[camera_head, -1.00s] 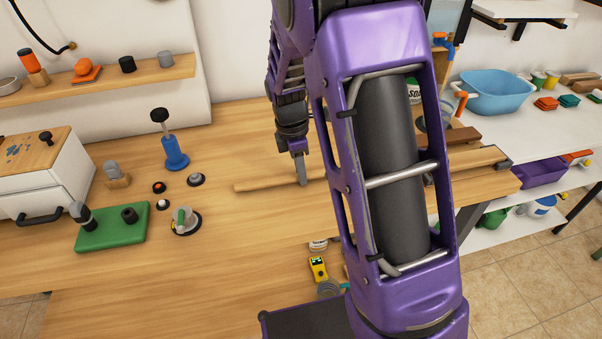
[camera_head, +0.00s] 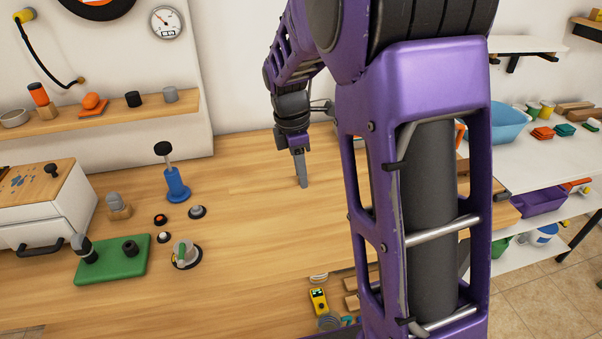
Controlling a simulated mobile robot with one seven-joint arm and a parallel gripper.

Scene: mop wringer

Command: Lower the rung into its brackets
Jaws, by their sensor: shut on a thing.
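My gripper (camera_head: 302,183) points down over the middle of the wooden bench, its grey fingers closed. It is shut on the rung, but I cannot make the rung out clearly now against the bench top of the same wood colour. No length of it shows to the left of the fingers. The brackets cannot be made out; my large purple arm covers much of the bench's right part.
On the bench (camera_head: 240,240) at left stand a blue post (camera_head: 176,185), several small knobs, a green block (camera_head: 112,259) and a white drawer box (camera_head: 40,215). A blue basin (camera_head: 508,126) is on the right shelf. The bench just left of my gripper is clear.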

